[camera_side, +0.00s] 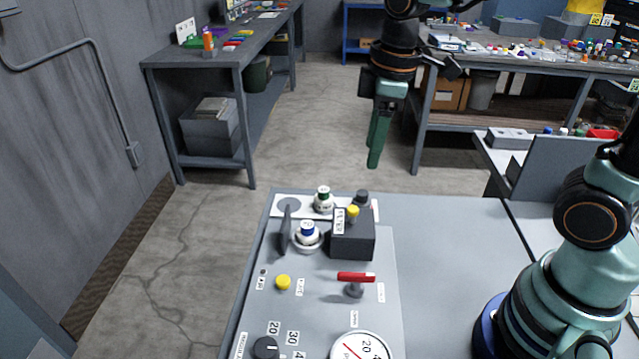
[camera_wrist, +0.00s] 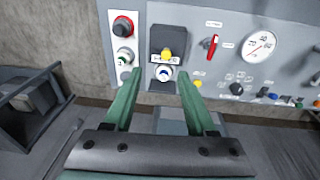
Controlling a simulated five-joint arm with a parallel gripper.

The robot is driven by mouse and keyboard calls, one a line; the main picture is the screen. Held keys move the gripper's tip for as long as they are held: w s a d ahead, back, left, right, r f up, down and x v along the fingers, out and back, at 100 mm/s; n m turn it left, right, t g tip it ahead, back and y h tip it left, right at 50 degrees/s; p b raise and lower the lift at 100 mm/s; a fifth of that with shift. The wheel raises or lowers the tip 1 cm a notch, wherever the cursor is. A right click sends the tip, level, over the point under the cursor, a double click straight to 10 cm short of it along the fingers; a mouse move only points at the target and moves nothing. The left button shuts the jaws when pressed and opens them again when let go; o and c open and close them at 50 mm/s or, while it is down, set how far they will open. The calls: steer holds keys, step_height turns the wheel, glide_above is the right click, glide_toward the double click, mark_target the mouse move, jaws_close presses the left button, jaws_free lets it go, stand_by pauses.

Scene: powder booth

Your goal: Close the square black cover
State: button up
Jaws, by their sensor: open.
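A dark, thin flap (camera_side: 285,228), seemingly the black cover, stands upright on the grey panel in the side view, nearly edge-on, so its outline is hard to judge. It stands just left of a blue-topped button (camera_side: 307,233) in a pale ring, leaving the button uncovered. The button also shows in the wrist view (camera_wrist: 165,74). Right of it is a black box (camera_side: 352,243) with a label and a yellow knob, seen from above in the wrist view (camera_wrist: 168,38). My gripper (camera_side: 374,150) is open and empty, in the air beyond the panel's far end, touching nothing.
A red-handled lever (camera_side: 355,278), a yellow button (camera_side: 283,282) and a dial gauge (camera_side: 360,347) sit nearer on the panel. The grey tabletop (camera_side: 450,260) right of the panel is clear.

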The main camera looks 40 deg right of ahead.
mark_target(354, 209)
steer(key=f+n, duration=0.1)
steer(key=f, duration=0.3)
steer(key=w+a+f+n+g, duration=0.1)
steer(key=f, duration=0.4)
steer(key=a+f+n, duration=0.1)
steer(key=f, duration=0.4)
steer(key=shift+w, duration=0.25)
jaws_close()
stand_by(1.1)
